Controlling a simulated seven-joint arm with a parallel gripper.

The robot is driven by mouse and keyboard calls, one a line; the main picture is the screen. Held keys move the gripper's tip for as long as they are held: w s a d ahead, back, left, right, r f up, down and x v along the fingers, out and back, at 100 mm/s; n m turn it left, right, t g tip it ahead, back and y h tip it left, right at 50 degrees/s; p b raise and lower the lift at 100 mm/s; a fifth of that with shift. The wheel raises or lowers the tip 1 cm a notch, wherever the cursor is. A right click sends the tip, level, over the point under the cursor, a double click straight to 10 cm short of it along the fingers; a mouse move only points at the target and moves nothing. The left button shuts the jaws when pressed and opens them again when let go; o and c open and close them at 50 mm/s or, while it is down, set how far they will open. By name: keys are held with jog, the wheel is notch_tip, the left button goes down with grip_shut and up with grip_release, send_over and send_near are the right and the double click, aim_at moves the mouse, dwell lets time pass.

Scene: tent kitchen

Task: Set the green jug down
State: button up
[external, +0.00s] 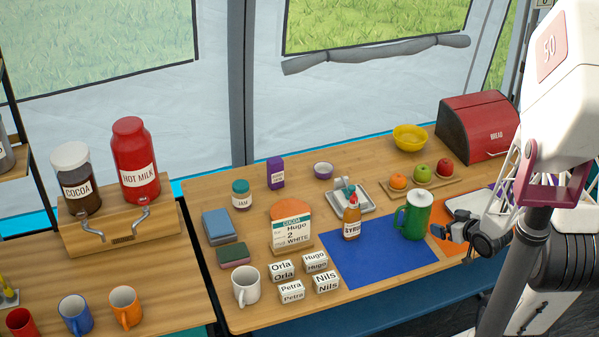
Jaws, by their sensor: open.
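The green jug (416,217) stands upright at the right part of the blue mat (362,265) on the wooden table. Its handle points left, toward the syrup bottle. My gripper (443,231) is open, just right of the jug, with its fingers toward it. I see no finger around the jug, though a small gap or a touch is hard to tell at this size. An orange mat (449,243) lies under and behind my gripper, partly hidden by it.
A syrup bottle (352,220) stands left of the jug. Behind are a fruit board (427,187), a yellow bowl (409,138) and a red bread bin (478,126). Name blocks (292,291) and a white mug (246,285) stand front left. The blue mat's front is clear.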

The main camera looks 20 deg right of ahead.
notch_tip(320, 180, up, 14)
jog(key=m+g+h, duration=0.2)
jog(key=g+h, duration=0.2)
jog(key=g, duration=0.1)
jog(key=s+a+r+g, duration=0.2)
jog(key=s+a+r, duration=0.2)
jog(key=s+r, duration=0.2)
jog(key=s+a+r+g+y, duration=0.1)
jog(key=s+a+r+g, duration=0.2)
jog(key=s+r, duration=0.4)
jog(key=shift+a+r+m, duration=0.4)
jog(key=shift+a+r, duration=0.1)
jog(key=shift+a, duration=0.35)
